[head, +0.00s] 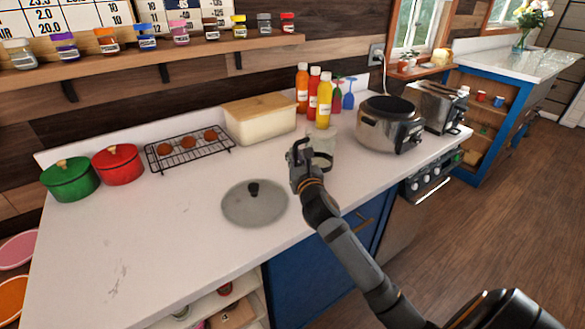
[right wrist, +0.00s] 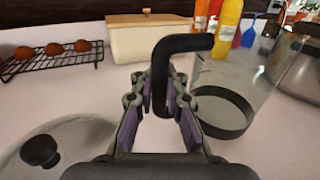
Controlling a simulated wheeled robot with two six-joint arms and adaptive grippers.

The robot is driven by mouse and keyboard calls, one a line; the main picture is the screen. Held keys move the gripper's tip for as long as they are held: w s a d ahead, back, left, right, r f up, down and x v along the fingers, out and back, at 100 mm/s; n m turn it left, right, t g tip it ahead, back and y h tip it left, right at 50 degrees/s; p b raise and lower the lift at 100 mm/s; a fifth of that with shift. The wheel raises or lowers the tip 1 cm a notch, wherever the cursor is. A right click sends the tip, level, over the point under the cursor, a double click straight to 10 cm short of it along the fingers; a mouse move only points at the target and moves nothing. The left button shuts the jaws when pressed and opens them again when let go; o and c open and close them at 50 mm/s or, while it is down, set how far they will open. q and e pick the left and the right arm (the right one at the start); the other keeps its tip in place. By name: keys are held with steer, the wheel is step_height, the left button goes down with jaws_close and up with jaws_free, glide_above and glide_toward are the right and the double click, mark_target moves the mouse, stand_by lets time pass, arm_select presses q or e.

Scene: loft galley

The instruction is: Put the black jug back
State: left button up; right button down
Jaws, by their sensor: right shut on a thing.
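The black jug (head: 325,143) has a clear body, a black handle and a black band near its base. In the head view it is on or just over the white counter, partly behind my right gripper (head: 301,154). In the right wrist view my right gripper (right wrist: 163,100) is shut on the handle, and the jug's clear body (right wrist: 235,82) is to the right of the fingers. I cannot tell whether its base touches the counter. My left gripper is not in view.
A round grey lid (head: 254,203) lies left of my right gripper. A bread box (head: 259,118), sauce bottles (head: 313,94) and a steel cooker (head: 388,124) stand behind and to the right. A rack (head: 189,150) and red pot (head: 118,164) are farther left. The front-left counter is clear.

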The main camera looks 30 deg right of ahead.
steer(key=f, duration=0.2)
steer(key=w+f+b, duration=0.1)
steer(key=f, duration=0.1)
steer(key=shift+a+f, duration=0.1)
steer(key=shift+f, duration=0.05)
steer(key=shift+s, duration=0.1)
steer(key=c, duration=1.9)
jaws_free()
steer(key=o, duration=0.5)
